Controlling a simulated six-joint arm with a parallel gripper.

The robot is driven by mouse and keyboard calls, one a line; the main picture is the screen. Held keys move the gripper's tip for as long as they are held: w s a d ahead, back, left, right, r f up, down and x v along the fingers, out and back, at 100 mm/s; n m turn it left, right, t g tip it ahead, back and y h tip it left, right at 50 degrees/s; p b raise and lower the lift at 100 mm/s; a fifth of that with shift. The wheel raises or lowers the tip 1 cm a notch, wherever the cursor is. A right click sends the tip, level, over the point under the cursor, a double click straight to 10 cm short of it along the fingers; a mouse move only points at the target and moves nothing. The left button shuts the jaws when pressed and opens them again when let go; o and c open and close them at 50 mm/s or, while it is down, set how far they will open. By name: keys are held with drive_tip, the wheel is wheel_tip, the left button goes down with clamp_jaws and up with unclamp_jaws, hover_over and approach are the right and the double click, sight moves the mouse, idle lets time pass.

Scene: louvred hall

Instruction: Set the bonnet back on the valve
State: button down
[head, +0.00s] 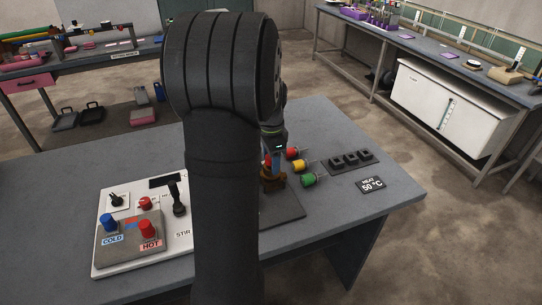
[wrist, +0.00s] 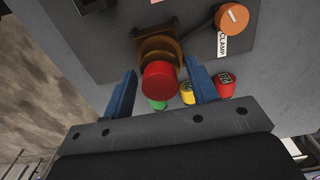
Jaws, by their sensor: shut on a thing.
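The bonnet, with a red cap (wrist: 158,82) and what looks like a brass-brown collar below it, is between the two blue fingers of my gripper (wrist: 160,88) in the wrist view. My gripper is shut on it. The brown valve body (wrist: 152,32) lies just beyond the bonnet, on a dark plate; I cannot tell whether the two touch. In the head view my gripper (head: 271,161) is over the orange-brown valve (head: 273,184), and my arm hides much of this area.
An orange clamp knob (wrist: 232,18) is beside the valve. A control panel (head: 105,262) stands left.

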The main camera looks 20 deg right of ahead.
idle(0.3)
drive_tip(key=shift+c, duration=2.3)
unclamp_jaws()
drive_tip(key=shift+r, duration=2.45)
